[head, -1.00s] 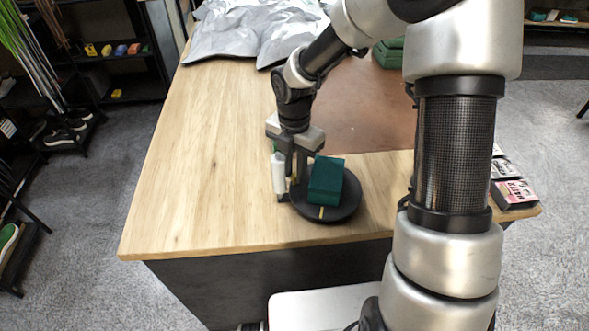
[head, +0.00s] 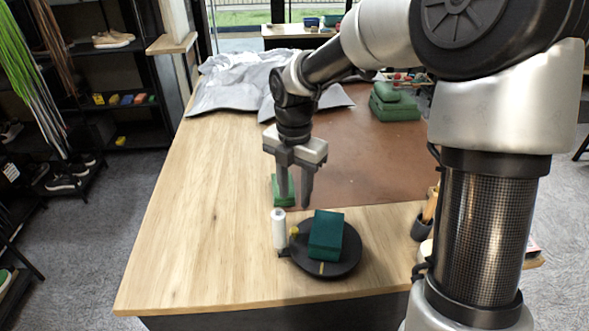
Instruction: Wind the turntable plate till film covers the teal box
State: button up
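The teal box (head: 326,234) sits on the round black turntable plate (head: 345,264) near the table's front edge. Its teal faces show, and I can make out no film on them. A white film roll (head: 279,229) stands upright at the plate's left edge. A small yellow peg (head: 293,232) stands between roll and box, and a yellow mark (head: 321,268) lies on the plate's front. My gripper (head: 294,203) points down, fingers apart and apparently empty, behind and above the plate. It touches neither box nor roll.
A green block (head: 284,190) is partly hidden behind my gripper's fingers. Grey cloth (head: 240,85) and a green stack (head: 394,104) lie at the back. A dark cup (head: 423,228) stands at the right. The wooden table (head: 195,220) is bare on the left.

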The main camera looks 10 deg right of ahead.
notch_tip(320, 180, up, 6)
send_over(303, 228)
jog(key=s+a, duration=0.3)
jog(key=shift+d+f, duration=0.1)
jog(key=shift+d, duration=0.05)
